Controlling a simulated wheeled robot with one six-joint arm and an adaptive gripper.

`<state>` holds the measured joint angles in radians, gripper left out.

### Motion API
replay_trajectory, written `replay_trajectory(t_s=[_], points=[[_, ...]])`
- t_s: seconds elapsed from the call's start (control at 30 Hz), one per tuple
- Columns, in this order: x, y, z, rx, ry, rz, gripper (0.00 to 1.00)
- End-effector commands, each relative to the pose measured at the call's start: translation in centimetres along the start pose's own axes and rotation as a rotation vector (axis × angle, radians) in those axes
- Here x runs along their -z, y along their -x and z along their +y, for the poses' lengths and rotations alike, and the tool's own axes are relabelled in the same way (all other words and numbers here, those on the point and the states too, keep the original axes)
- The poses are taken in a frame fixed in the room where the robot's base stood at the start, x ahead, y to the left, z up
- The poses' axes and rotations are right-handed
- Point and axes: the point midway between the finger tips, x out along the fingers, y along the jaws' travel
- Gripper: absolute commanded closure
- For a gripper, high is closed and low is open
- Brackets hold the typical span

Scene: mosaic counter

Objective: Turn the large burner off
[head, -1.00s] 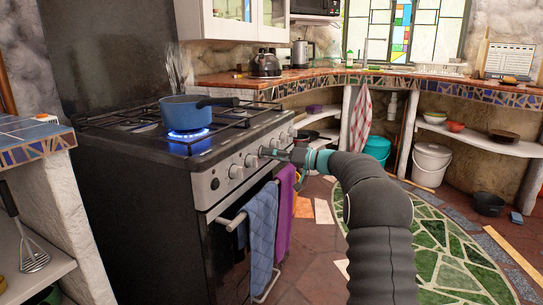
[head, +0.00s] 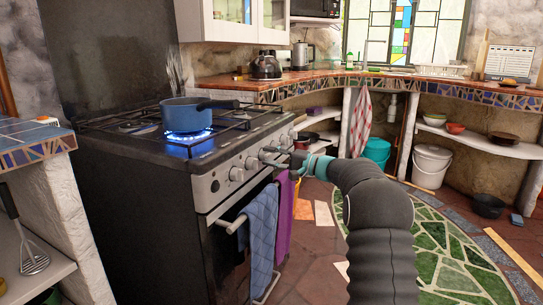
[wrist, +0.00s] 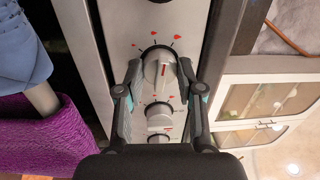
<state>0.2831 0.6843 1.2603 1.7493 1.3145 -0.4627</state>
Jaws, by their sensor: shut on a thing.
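The stove (head: 160,180) has a lit burner (head: 187,136) with a blue flame under a blue pot (head: 190,113). A row of silver knobs runs along its front panel (head: 207,188). My gripper (head: 268,155) is at the panel, toward the right part of the row. In the wrist view, my gripper (wrist: 160,66) has its two fingers on either side of a silver knob (wrist: 161,68) with a red mark, shut on it. Other knobs (wrist: 159,116) lie below it in that view. In the head view the fingers partly hide the held knob.
A blue towel (head: 262,225) and a purple towel (head: 284,210) hang on the oven rail below the knobs; the purple one is close to my gripper. The floor (head: 315,255) in front of the stove is open. A kettle (head: 267,65) stands on the counter.

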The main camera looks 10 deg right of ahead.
Motion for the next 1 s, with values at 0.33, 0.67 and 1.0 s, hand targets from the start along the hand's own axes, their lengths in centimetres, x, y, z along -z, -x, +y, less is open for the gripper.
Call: replay_trajectory(t_s=[0.33, 0.67, 1.0], points=[[-0.1, -0.04, -0.19, 0.011, -0.328, 0.022, 0.98], [-0.15, -0.07, -0.29, 0.023, -0.641, 0.043, 0.98], [-0.21, -0.08, -0.33, 0.034, -0.964, 0.066, 0.98]])
